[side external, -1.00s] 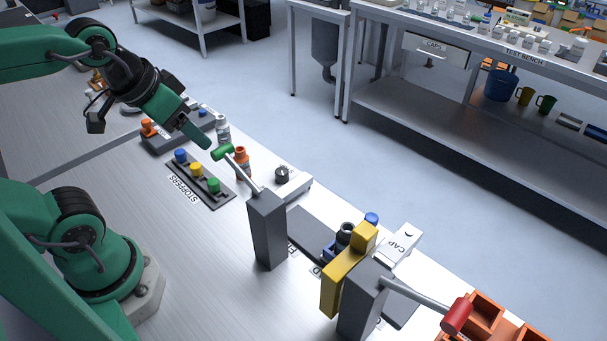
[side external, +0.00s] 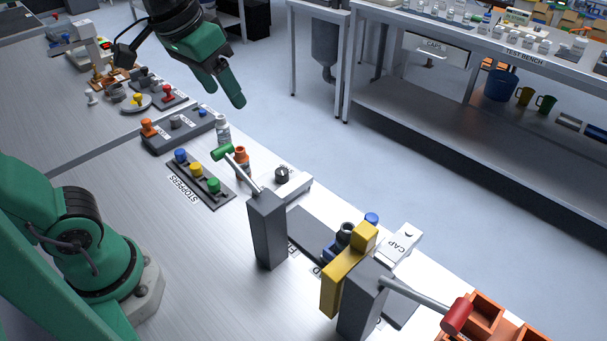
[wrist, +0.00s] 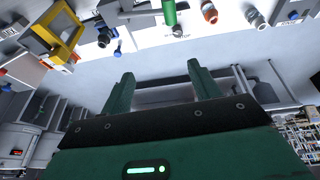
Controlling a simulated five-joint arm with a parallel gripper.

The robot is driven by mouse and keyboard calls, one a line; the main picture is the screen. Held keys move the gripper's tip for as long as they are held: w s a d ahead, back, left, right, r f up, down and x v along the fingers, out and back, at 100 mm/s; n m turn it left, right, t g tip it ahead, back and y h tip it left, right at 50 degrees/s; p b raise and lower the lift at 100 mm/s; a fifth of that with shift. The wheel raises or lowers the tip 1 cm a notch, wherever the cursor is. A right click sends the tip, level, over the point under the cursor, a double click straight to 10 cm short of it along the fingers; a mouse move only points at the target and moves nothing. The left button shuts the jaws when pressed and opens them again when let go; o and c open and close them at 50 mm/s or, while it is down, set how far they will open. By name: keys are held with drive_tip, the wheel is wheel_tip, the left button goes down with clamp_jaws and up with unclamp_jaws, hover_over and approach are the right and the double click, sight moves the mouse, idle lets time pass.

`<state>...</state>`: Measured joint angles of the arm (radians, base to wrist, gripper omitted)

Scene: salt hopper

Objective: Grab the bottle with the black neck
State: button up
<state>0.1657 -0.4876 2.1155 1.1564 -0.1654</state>
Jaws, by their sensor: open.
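The bottle with the black neck (side external: 346,231) stands at the bench station, partly hidden behind the yellow block (side external: 362,238); part of a dark blue body shows below the neck. In the wrist view the black-necked bottle (wrist: 103,37) is near the upper left, beside the yellow block (wrist: 60,32). My gripper (side external: 227,96) is open and empty, raised in the air to the upper left of the bottle and well apart from it. In the wrist view its open fingers (wrist: 160,75) have only floor and distant furniture between and beyond them.
A grey post with a green-handled lever (side external: 222,152) and a red-handled lever (side external: 457,315) flank the station. An orange bottle (side external: 242,163), a pale bottle (side external: 222,130) and a stopper rack (side external: 201,180) stand to its left. Orange bins (side external: 485,312) are at lower right.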

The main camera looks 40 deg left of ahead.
drive_tip(key=w+d+g, duration=0.2)
drive_tip(key=w+d, duration=0.4)
drive_tip(key=d, duration=0.2)
drive_tip(key=g, duration=0.2)
hover_over(346, 237)
drive_tip(key=w, duration=0.1)
wheel_tip(346, 237, down, 3)
drive_tip(key=shift+y, duration=0.3)
drive_tip(key=f, duration=1.9)
drive_tip(key=shift+a, duration=0.25)
drive_tip(key=shift+f, duration=0.15)
drive_tip(key=shift+w+a+f, duration=0.1)
drive_tip(key=shift+f, duration=2.35)
drive_tip(key=shift+c, duration=0.4)
drive_tip(key=c, duration=1.1)
